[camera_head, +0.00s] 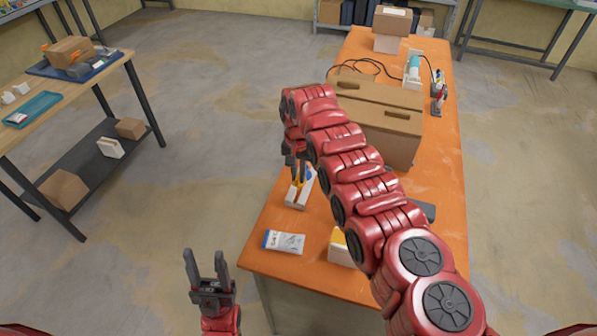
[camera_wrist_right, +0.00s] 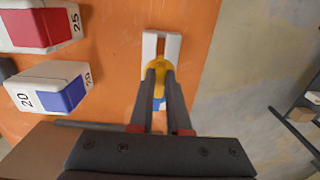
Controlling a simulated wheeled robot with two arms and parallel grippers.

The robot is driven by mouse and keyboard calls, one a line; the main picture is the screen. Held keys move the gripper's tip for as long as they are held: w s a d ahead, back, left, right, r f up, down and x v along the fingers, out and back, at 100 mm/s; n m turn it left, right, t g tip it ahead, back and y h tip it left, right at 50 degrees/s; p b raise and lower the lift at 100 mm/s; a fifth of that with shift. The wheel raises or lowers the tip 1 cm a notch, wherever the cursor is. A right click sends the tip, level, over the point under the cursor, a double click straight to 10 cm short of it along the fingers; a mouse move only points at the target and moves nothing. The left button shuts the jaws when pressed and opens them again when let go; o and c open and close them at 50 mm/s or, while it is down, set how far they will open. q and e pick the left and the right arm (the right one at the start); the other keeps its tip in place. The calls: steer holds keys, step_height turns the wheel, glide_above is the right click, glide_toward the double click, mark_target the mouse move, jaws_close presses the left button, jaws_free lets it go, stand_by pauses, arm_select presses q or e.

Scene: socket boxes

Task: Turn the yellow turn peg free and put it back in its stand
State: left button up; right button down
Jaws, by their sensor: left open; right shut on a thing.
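The yellow turn peg (camera_wrist_right: 158,66) is between the fingertips of my right gripper (camera_wrist_right: 158,74), which is shut on it. It sits over the white slotted stand (camera_wrist_right: 149,45) in the right wrist view. In the head view the peg (camera_head: 297,187) shows as a small yellow patch at the white stand (camera_head: 292,202), below my right gripper (camera_head: 297,168). I cannot tell whether the peg is seated in the stand or just above it. A blue patch shows by the stand. My left gripper (camera_head: 207,262) is open and empty, off the table's left front corner.
White socket boxes with a red (camera_wrist_right: 38,27) and a blue (camera_wrist_right: 62,95) face lie left of the stand in the wrist view. A yellow-and-white box (camera_head: 340,248), a packet (camera_head: 284,242) and a large carton (camera_head: 398,125) stand on the orange table (camera_head: 270,215). My right arm hides part of it.

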stand_by(0.5)
steer(key=shift+s+p, duration=0.25)
steer(key=shift+p, duration=1.05)
steer(key=shift+a, duration=0.1)
steer(key=shift+f+b, duration=1.05)
steer(key=shift+f, duration=0.05)
steer(key=shift+f+b, duration=0.75)
steer(key=shift+f, duration=0.15)
steer(key=c, duration=0.8)
jaws_free()
steer(key=shift+r, duration=0.1)
